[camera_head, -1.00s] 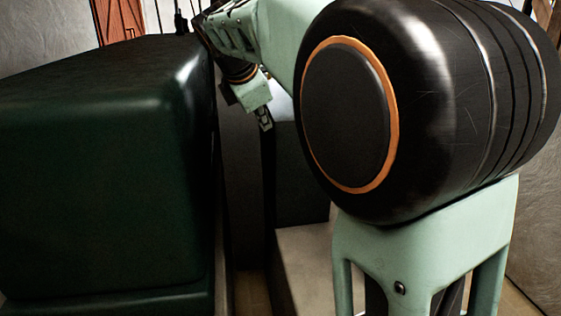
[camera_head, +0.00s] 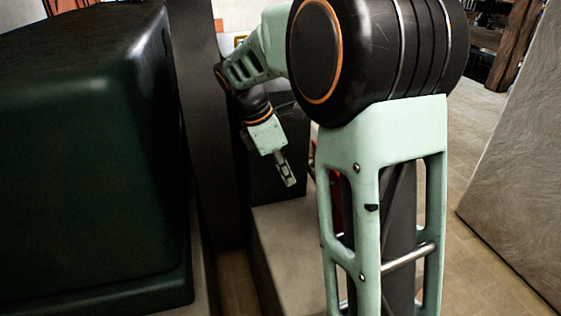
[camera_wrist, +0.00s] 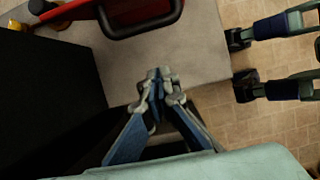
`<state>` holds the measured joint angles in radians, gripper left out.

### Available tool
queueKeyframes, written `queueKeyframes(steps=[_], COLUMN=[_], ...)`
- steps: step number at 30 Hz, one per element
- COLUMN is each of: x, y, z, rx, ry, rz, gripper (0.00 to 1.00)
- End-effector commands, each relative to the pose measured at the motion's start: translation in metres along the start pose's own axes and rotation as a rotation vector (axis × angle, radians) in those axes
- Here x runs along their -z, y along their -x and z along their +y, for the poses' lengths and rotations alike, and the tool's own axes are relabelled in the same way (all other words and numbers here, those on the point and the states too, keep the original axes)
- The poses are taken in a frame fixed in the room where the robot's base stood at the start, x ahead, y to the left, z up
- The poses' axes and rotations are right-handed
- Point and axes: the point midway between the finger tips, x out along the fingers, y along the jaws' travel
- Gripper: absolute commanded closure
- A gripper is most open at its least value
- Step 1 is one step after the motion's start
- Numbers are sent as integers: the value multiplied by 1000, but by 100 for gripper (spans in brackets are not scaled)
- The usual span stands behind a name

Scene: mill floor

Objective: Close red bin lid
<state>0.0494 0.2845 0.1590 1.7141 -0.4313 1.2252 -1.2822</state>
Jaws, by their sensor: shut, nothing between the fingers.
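A red object with a black rounded edge or handle (camera_wrist: 105,18) lies at the top of the wrist view, cut off by the frame. It may be the red bin or its lid; I cannot tell whether the lid is open. In the head view only a sliver of red (camera_head: 335,190) shows behind my arm. My gripper (camera_head: 287,178) hangs beyond my arm column, pointing down, above a pale ledge. In the wrist view my gripper (camera_wrist: 158,84) has its fingertips together, empty, apart from the red object and below it in the picture.
A large dark green box (camera_head: 90,170) fills the left of the head view. The pale ledge (camera_head: 290,235) lies under my gripper, with a dark block (camera_wrist: 45,100) beside it. Small yellow items (camera_wrist: 40,6) sit near the red object.

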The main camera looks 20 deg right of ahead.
Motion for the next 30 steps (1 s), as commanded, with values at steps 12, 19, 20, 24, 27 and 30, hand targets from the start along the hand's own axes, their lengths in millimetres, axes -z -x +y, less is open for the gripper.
queueKeyframes(steps=[12, 19, 20, 24, 27, 30], x=[-38, -39, -39, -40, -42, -47], y=[-20, -20, -20, -19, -18, -15], z=[0, 0, 0, 0, 0, 0], rx=[-1, -2, -2, -2, -1, -1], ry=[0, 0, 0, 0, -2, -2], rz=[0, 0, 0, 1, 10, 29], gripper=[100, 100, 100, 100, 100, 100])
